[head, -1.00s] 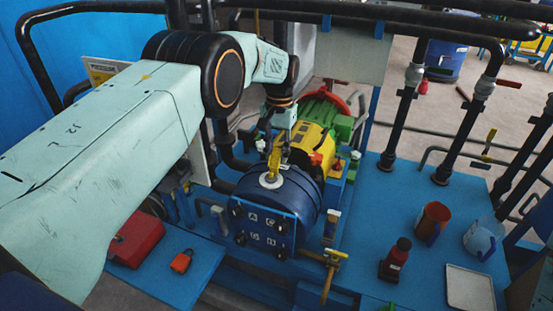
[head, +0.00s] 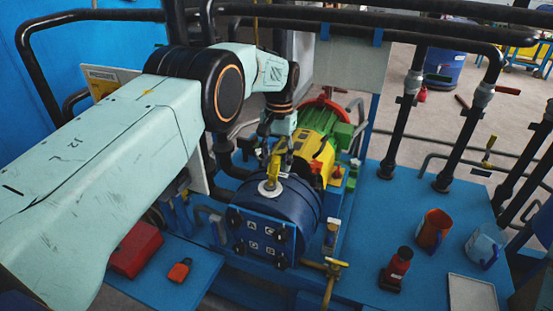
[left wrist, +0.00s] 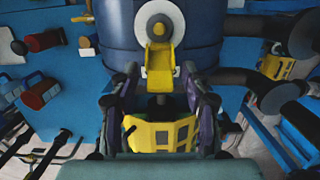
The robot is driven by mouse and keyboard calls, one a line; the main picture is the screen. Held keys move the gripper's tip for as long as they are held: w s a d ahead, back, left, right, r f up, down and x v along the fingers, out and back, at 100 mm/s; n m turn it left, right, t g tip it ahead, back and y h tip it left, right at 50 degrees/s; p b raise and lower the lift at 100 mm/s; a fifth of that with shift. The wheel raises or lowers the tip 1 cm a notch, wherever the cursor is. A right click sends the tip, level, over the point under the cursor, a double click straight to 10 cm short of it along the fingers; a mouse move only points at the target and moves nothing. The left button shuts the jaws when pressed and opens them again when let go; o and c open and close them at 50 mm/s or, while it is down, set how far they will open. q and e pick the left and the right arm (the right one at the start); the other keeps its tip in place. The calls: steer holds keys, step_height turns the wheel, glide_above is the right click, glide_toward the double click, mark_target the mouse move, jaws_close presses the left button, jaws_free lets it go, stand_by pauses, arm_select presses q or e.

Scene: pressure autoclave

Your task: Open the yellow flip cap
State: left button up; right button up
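The yellow flip cap (head: 273,170) stands at the white round fitting (head: 269,188) on top of the blue vessel (head: 285,205). In the left wrist view the cap (left wrist: 160,70) reaches from the white fitting (left wrist: 160,22) into the space between my fingertips. My left gripper (left wrist: 160,82) is open, with one dark finger on each side of the cap. I see a gap on both sides and no clear contact. In the head view my left gripper (head: 277,137) is just behind the cap, its fingertips partly hidden. My right gripper is not in view.
A yellow and green machine (head: 318,147) stands close behind the vessel. A brass-handled valve (head: 328,268) sits at its front right.

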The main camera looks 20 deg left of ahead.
arm_select(q)
step_height(320, 180, up, 8)
steer(key=shift+w+f, duration=0.25)
steer(key=shift+w, duration=0.2)
steer(key=shift+s, duration=0.1)
stand_by(0.5)
